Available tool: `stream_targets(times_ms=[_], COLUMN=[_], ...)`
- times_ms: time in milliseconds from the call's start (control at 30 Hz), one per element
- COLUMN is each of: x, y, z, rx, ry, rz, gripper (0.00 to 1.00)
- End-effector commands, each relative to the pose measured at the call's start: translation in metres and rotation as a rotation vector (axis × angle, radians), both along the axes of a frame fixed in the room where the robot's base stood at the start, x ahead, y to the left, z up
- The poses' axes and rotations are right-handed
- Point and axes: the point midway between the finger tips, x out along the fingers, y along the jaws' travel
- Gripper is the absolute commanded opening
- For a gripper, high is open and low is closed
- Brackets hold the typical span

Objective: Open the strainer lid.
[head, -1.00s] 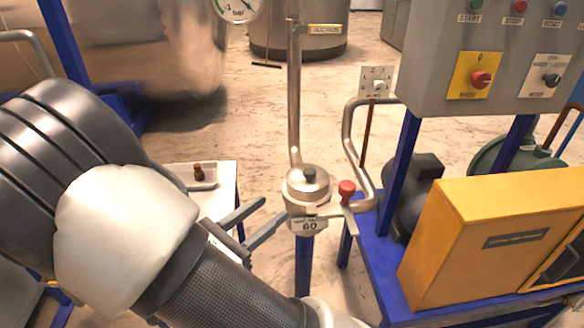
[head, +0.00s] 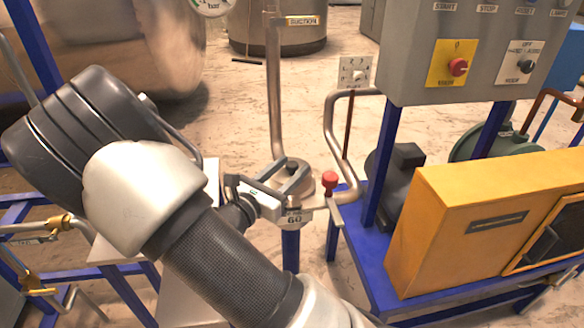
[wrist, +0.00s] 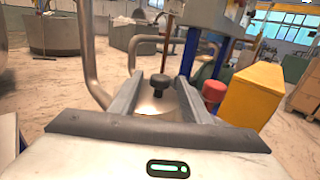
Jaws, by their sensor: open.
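The strainer is a round steel pot on a blue post, with its label reading 60 (head: 294,219) on the front. Its lid (head: 308,186) is a steel disc with a dark knob (head: 292,165) on top. In the wrist view the lid (wrist: 158,106) lies flat below the upright black knob (wrist: 158,85). My gripper (head: 292,174) is open over the lid, its two fingers reaching along either side of the knob. In the wrist view the fingers (wrist: 162,83) flank the knob with a gap on each side. Part of the lid is hidden by my gripper.
A red-knobbed valve (head: 329,182) stands just right of the strainer. Steel pipes (head: 274,90) rise behind it. The yellow box (head: 450,225) on a blue frame and the grey control panel (head: 470,50) occupy the right. Open floor lies behind.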

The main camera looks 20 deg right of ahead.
Motion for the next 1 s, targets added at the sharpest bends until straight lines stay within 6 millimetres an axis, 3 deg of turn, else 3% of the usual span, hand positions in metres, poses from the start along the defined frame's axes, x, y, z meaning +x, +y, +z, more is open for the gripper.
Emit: stream_targets(times_ms=[433, 700, 1000], x=[0.0067, 0.0065, 0.0116], y=[-0.0102, -0.0101, -0.0108], z=[0.0003, 0.0002, 0.0043], rx=[0.001, 0.001, 0.005], ry=[-0.001, -0.001, 0.014], rz=[0.0, 0.0, -0.001], gripper=[0.43, 0.0, 0.0])
